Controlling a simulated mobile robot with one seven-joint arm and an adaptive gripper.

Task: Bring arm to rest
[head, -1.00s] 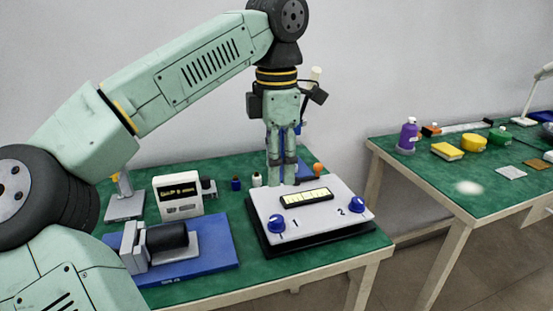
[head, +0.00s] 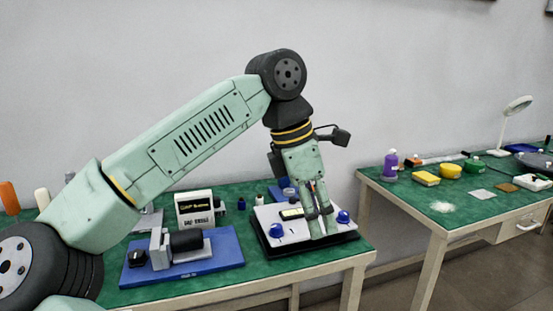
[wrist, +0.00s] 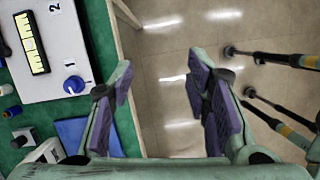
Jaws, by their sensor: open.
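My gripper (head: 322,213) is open and holds nothing. In the head view it points down in front of the white control panel (head: 268,218) and hides part of it. In the wrist view my gripper (wrist: 165,88) shows two purple-padded fingers well apart, with bare floor between them. My arm reaches across the near table from the left.
A blue base (head: 215,258) with a black cylinder sits on the near green table (head: 150,293). A white meter (head: 195,208) stands behind it. A second table (head: 400,205) at the right holds a purple bottle (head: 391,160) and a lamp (head: 519,105). A floor gap separates the tables.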

